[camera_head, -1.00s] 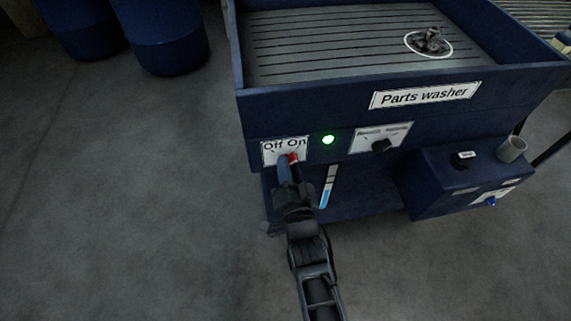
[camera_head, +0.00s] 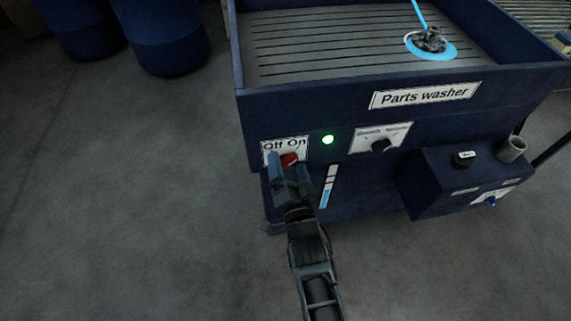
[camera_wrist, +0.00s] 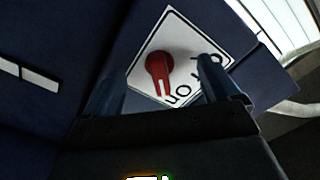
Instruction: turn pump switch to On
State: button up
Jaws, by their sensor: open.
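The pump switch is a red knob (camera_head: 289,159) on a white Off/On plate (camera_head: 270,148) on the front of the blue parts washer (camera_head: 350,105). In the wrist view the red knob (camera_wrist: 160,72) shows whole, its white-marked end towards the word On on the plate (camera_wrist: 185,32). My gripper (camera_head: 289,172) is open just in front of the switch. In the wrist view its two fingers (camera_wrist: 160,88) stand apart on either side of the knob, with nothing between them gripped. A green lamp (camera_head: 328,140) beside the plate is lit.
Blue liquid (camera_head: 419,14) streams onto a dark part (camera_head: 431,40) in the washer basin. A black selector knob (camera_head: 380,145) is right of the lamp. A blue box (camera_head: 430,190) juts out lower right. The floor at left is clear up to blue barrels (camera_head: 172,40).

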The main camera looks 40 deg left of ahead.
jog(key=p+v, duration=0.5)
jog(key=v, duration=0.2)
dwell(0.6)
